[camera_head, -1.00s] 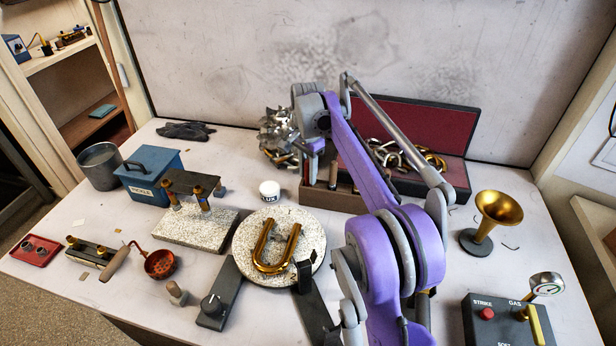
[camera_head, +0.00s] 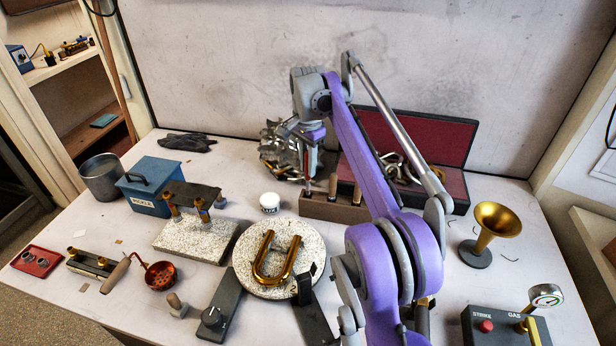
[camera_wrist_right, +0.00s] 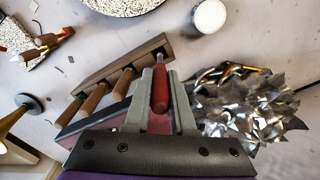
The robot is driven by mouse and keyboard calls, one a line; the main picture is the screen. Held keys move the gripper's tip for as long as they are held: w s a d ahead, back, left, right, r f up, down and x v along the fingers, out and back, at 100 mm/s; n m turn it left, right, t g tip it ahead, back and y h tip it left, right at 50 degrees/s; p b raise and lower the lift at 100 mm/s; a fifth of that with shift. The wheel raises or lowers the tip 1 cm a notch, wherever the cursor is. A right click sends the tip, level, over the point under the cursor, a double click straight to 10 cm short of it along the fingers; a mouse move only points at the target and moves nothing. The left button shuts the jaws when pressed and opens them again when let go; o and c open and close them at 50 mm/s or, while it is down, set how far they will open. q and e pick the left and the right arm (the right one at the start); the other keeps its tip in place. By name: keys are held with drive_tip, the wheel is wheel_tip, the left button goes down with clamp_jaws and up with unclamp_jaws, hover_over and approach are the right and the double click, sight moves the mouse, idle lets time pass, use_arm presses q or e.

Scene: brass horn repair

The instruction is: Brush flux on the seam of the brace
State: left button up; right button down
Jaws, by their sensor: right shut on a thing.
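My right gripper (camera_head: 312,148) is above the left end of a brown tool rack (camera_head: 345,210). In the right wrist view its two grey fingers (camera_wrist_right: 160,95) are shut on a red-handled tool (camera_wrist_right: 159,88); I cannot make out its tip. The white flux jar (camera_head: 270,203) stands on the table in front of the rack, and it also shows in the right wrist view (camera_wrist_right: 208,16). A brass U-shaped tube (camera_head: 275,262) lies on a round speckled turntable (camera_head: 300,234). I cannot clearly make out the brace or its seam. My left gripper is out of view.
Crumpled silvery metal (camera_head: 283,152) lies behind the gripper. An open red-lined case (camera_head: 430,145) stands behind my arm. A speckled block (camera_head: 190,240) with a dark plate on brass posts is left of the turntable. A brass horn bell (camera_head: 494,220) stands at right.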

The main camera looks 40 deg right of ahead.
use_arm(q)
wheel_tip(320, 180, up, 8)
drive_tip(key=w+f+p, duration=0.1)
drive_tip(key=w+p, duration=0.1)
drive_tip(key=p, duration=0.4)
use_arm(e)
drive_tip(key=w+a+r+t, duration=0.3)
drive_tip(key=w+a+t, duration=0.15)
drive_tip(key=a, duration=0.25)
use_arm(q)
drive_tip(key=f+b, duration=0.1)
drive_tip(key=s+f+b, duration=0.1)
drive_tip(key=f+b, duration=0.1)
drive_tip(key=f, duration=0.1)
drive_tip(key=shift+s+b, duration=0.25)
drive_tip(key=shift+b, duration=0.05)
use_arm(e)
drive_tip(key=shift+g+y, duration=0.25)
drive_tip(key=shift+y, duration=0.05)
drive_tip(key=f, duration=0.6)
drive_tip(key=shift+w+a, duration=0.15)
drive_tip(key=shift+a, duration=0.05)
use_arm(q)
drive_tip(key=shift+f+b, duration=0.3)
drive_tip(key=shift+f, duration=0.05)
use_arm(e)
drive_tip(key=shift+f, duration=0.5)
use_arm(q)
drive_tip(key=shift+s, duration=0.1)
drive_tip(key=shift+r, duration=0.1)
